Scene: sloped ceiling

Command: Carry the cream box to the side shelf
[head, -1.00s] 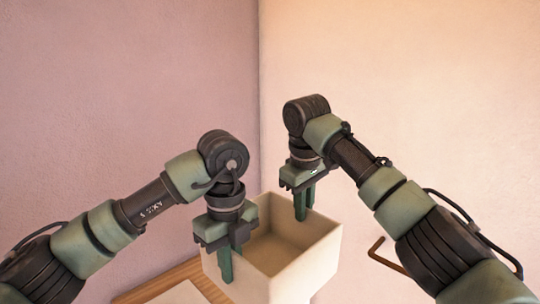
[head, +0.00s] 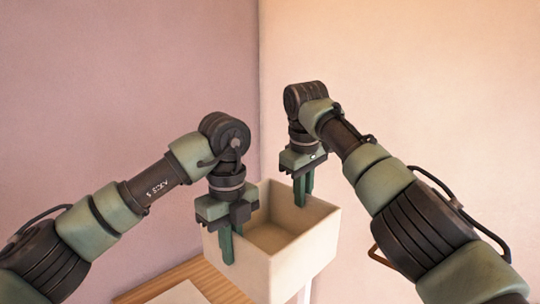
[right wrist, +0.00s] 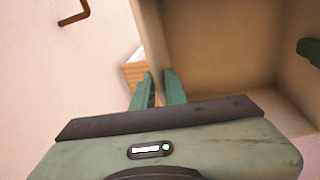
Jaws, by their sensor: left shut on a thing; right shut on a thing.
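The cream box (head: 300,250) is an open, empty-looking box held upright between my two arms in the head view. My left gripper (head: 228,250) is shut on its left wall, with one finger inside and one outside. My right gripper (head: 303,190) is shut on the opposite wall at the far right. In the right wrist view, my right gripper's fingers (right wrist: 160,88) straddle the box wall, and the box interior (right wrist: 215,45) shows bare. A green finger of my left gripper (right wrist: 308,50) shows at the right edge there. The box's underside is hidden. I cannot identify the side shelf for certain.
A wooden surface (head: 212,282) with a pale panel (head: 178,294) lies below and left of the box. A white post (head: 305,290) shows beneath the box. A brown bent bar (head: 378,256) is by my right arm. Pink and cream walls meet in a corner behind.

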